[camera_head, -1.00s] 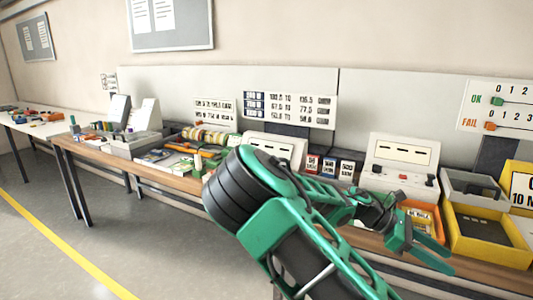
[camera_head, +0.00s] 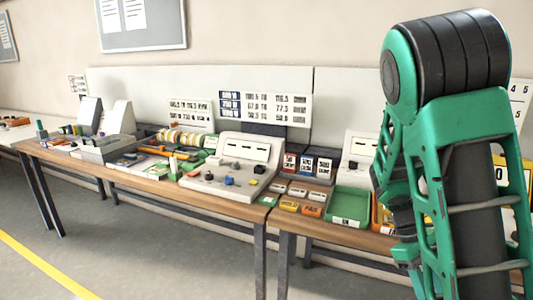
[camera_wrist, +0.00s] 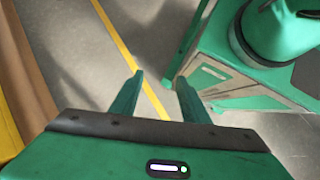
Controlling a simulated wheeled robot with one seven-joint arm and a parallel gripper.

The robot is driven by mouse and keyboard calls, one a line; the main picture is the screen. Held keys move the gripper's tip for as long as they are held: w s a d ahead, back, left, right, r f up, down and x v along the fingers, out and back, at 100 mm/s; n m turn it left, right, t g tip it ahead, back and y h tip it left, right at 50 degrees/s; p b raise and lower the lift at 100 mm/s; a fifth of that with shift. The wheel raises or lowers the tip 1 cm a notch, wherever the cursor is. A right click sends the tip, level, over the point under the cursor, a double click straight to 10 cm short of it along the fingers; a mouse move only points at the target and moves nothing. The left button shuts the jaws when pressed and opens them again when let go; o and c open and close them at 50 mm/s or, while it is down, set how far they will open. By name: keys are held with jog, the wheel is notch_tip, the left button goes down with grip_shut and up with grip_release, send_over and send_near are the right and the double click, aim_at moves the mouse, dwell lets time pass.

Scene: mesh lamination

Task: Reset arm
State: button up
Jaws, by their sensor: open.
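My gripper (camera_wrist: 158,98) shows in the wrist view with its two green fingers spread apart and nothing between them. It points down toward the grey floor (camera_wrist: 78,62) and a yellow floor line. In the head view my green and black arm is folded up at the right, and the gripper itself is hidden there or out of frame.
A long wooden workbench (camera_head: 215,205) carries a white console (camera_head: 235,165), a green tray (camera_head: 348,207), small labelled boxes (camera_head: 305,167) and tools. My arm covers the bench's right part. A yellow line (camera_head: 45,268) crosses open floor at front left. A wooden edge (camera_wrist: 32,75) lies close at the wrist view's left.

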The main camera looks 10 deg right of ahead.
jog(key=s+a+r+m+t+y, duration=0.3)
jog(key=s+a+r+m+t, duration=0.2)
jog(key=s+r+m, duration=0.3)
jog(key=shift+s+a+r+m+t, duration=0.4)
jog(key=shift+r+m+t, duration=0.35)
jog(key=shift+m, duration=0.35)
